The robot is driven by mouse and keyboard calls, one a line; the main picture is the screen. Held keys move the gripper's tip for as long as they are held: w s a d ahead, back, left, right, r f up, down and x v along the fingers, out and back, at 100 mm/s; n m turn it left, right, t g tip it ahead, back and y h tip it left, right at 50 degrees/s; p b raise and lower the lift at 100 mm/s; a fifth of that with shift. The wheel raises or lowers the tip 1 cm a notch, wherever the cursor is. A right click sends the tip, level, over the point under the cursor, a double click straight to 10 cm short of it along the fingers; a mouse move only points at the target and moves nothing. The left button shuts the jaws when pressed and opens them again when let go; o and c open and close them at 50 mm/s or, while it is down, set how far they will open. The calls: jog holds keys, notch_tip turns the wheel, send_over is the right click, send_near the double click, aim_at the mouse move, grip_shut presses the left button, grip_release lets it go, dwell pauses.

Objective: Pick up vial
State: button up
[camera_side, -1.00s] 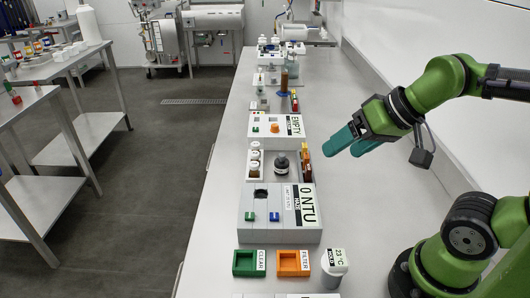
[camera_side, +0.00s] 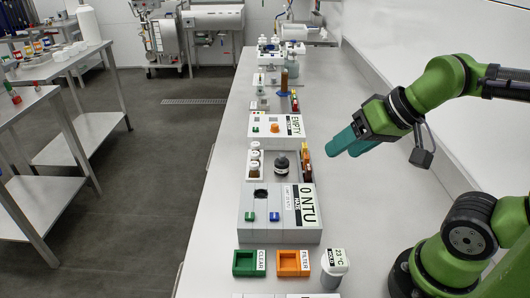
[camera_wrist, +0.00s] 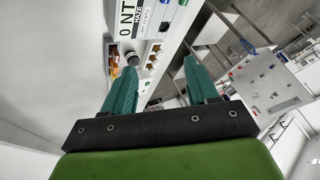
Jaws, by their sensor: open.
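Several small vials with white caps (camera_side: 254,161) stand in a white rack on the bench, left of a dark bottle with a black cap (camera_side: 281,163). The lower vial shows brown contents. My gripper (camera_side: 340,150) has teal fingers and hangs above the bench, to the right of the rack and apart from it. It is open and empty. In the wrist view the two fingers (camera_wrist: 160,72) are spread wide. Beyond them, the black-capped bottle (camera_wrist: 132,58) and the small vials (camera_wrist: 153,56) show in the distance near the left finger.
A grey meter reading "0 NTU" (camera_side: 263,232) stands in front of the rack. Green (camera_side: 243,272) and orange (camera_side: 288,272) trays and a white-lidded cup (camera_side: 334,262) are nearer. Brown and yellow items (camera_side: 306,160) stand right of the bottle. Bare bench lies to their right.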

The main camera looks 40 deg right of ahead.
jog(key=g+h, duration=0.2)
jog(key=g, duration=0.5)
send_over(255, 154)
jog(key=shift+f, duration=2.45)
jog(key=shift+m, duration=0.3)
notch_tip(255, 154, down, 11)
jog(key=shift+w, duration=0.1)
jog(key=shift+f, duration=2.65)
jog(key=c, duration=1.1)
